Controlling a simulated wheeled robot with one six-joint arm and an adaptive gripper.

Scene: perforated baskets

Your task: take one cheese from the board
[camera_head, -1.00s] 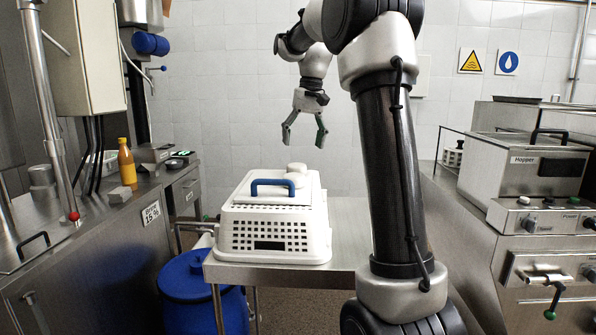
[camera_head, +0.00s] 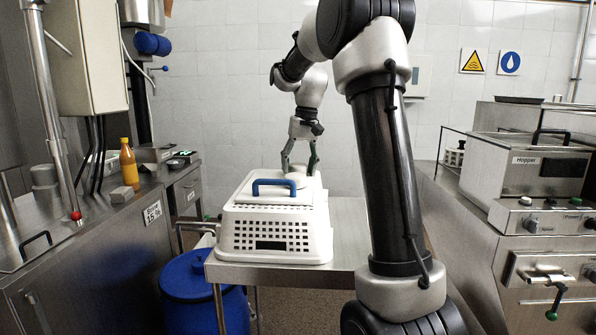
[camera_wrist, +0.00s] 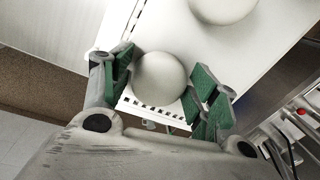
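A white round cheese (camera_wrist: 160,78) lies between the green-padded fingers of my gripper (camera_wrist: 163,85) in the wrist view. The fingers are open, one on each side of it; a firm grip does not show. A second round white cheese (camera_wrist: 222,8) lies beside it on the white board (camera_wrist: 215,55), cut off by the picture's top edge. In the head view my gripper (camera_head: 299,166) points down at the cheeses on the board, which tops the white perforated basket (camera_head: 275,237). The cheeses (camera_head: 297,169) there are partly hidden by the fingers and merge with one another.
The basket with its blue handle (camera_head: 275,182) stands on a steel table (camera_head: 345,232). A blue barrel (camera_head: 198,285) is below on the left. The hopper machine (camera_head: 530,165) stands at right, a counter with a yellow bottle (camera_head: 129,163) at left. The table is bare right of the basket.

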